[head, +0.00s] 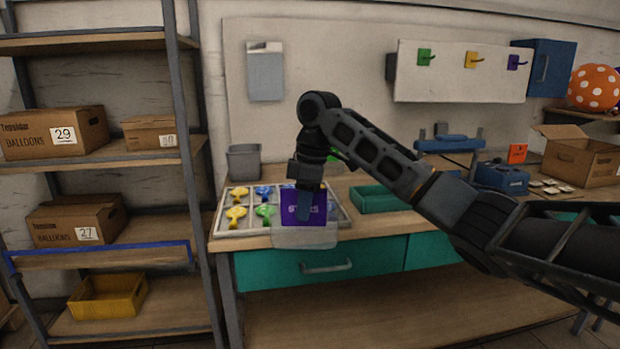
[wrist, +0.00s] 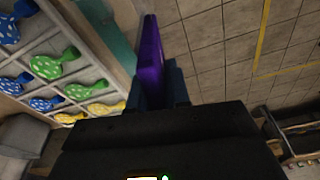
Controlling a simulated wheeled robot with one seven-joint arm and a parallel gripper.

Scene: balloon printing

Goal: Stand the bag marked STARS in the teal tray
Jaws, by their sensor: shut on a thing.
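The purple bag marked STARS (head: 319,207) is upright in my gripper (head: 304,208), in front of the sorting tray at the bench's front edge. One finger covers part of its lettering. In the wrist view the bag (wrist: 151,62) shows edge-on between the two fingers of my gripper (wrist: 154,88). The teal tray (head: 375,208) lies on the bench to the right of the bag, apart from it. Its visible inside looks empty; my forearm passes close to its right side in the picture.
A compartment tray (head: 226,228) of yellow, blue and green balloons lies behind the bag. A pale, see-through panel (head: 305,238) hangs at the bench edge below it. A grey bin (head: 244,162) stands behind. A blue device (head: 500,178) and open carton (head: 580,160) are at right.

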